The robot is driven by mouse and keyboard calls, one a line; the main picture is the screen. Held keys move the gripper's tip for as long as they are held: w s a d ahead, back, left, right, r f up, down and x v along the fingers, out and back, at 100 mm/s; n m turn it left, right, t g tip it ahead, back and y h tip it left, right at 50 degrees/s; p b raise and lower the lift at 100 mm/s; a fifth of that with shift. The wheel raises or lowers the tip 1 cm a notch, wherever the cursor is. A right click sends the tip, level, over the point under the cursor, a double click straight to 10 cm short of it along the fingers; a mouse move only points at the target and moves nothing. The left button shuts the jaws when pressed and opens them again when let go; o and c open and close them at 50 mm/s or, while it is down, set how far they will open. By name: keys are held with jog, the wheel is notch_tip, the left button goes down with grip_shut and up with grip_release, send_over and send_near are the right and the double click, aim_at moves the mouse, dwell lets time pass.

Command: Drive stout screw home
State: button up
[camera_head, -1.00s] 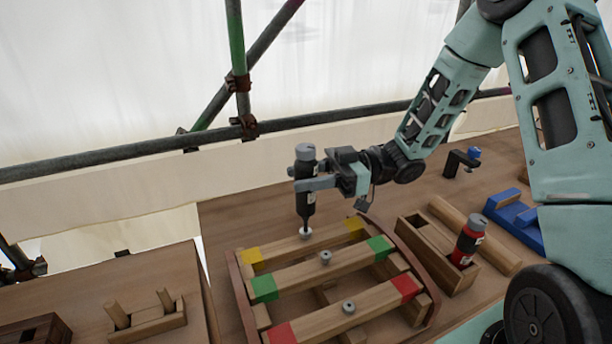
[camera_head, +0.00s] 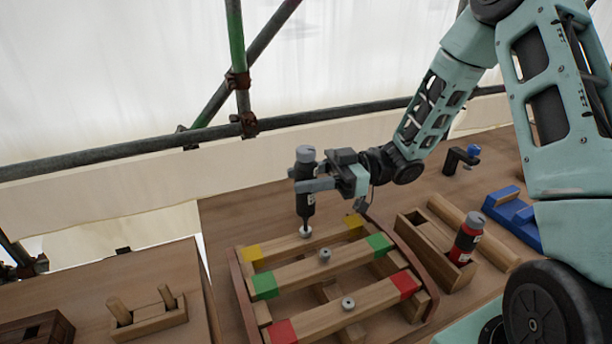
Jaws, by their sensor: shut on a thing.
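My gripper (camera_head: 318,184) is shut on a black screwdriver (camera_head: 305,200) with a grey cap. The screwdriver stands upright, and its tip meets a screw (camera_head: 305,231) on the far bar, the one with yellow ends (camera_head: 252,254). A second screw (camera_head: 325,256) sits in the middle bar with green ends (camera_head: 265,286). A third screw (camera_head: 348,303) sits in the near bar with red ends (camera_head: 282,332). The bars lie across a wooden frame (camera_head: 241,285) with curved reddish sides. How deep the far screw sits is too small to tell.
A red and black screwdriver (camera_head: 466,241) stands in a wooden holder (camera_head: 424,246) at the right. A blue block (camera_head: 513,216) and a black stand (camera_head: 459,159) are farther right. A pegged wooden block (camera_head: 147,318) is on the left table. Scaffold pipes (camera_head: 110,155) run behind.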

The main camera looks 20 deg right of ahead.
jog(key=shift+f+p, duration=0.5)
jog(key=shift+f, duration=0.05)
dwell(1.2)
